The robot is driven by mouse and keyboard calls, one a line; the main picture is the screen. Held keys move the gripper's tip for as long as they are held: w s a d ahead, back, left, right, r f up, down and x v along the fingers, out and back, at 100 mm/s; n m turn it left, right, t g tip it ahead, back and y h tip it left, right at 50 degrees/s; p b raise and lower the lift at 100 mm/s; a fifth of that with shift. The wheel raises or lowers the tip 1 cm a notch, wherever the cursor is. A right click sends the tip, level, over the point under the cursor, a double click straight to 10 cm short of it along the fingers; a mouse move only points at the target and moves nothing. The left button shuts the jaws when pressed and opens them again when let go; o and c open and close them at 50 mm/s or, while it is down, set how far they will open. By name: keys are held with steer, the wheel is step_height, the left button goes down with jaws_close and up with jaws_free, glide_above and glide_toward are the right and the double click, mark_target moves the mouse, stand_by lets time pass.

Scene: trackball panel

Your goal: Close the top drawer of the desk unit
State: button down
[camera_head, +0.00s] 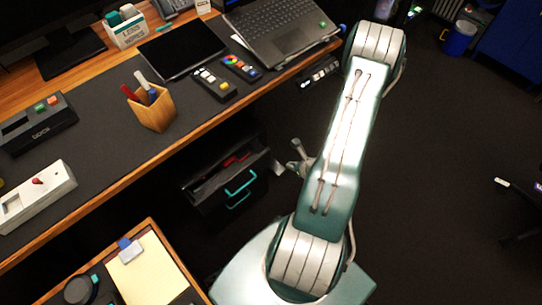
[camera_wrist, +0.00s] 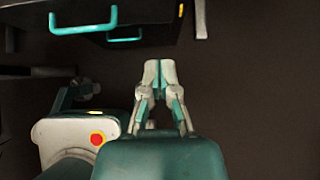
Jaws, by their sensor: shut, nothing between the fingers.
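The dark desk unit (camera_head: 205,205) stands under the desk. Its top drawer (camera_head: 205,186) is pulled out, and red items show inside. Its teal handle (camera_head: 240,183) faces right, with a second teal handle below it. In the wrist view, the top drawer's handle (camera_wrist: 83,22) is at the upper left, and the lower handle (camera_wrist: 125,37) shows partly beside it. My gripper (camera_wrist: 160,68) is shut and empty, apart from the drawer, below and right of the handles in the wrist view.
The desk (camera_head: 100,165) overhangs the unit and carries a laptop (camera_head: 280,30), a tablet and a wooden pen cup (camera_head: 152,108). A tray with a yellow pad (camera_head: 150,268) is at the lower left. Dark floor on the right is mostly clear; a blue bin (camera_head: 459,38) stands far off.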

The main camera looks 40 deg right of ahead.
mark_target(266, 155)
steer(key=x, duration=0.4)
steer(key=w+r+x, duration=0.1)
steer(key=x, duration=0.7)
steer(key=shift+w+r, duration=0.15)
steer(key=shift+w, duration=0.65)
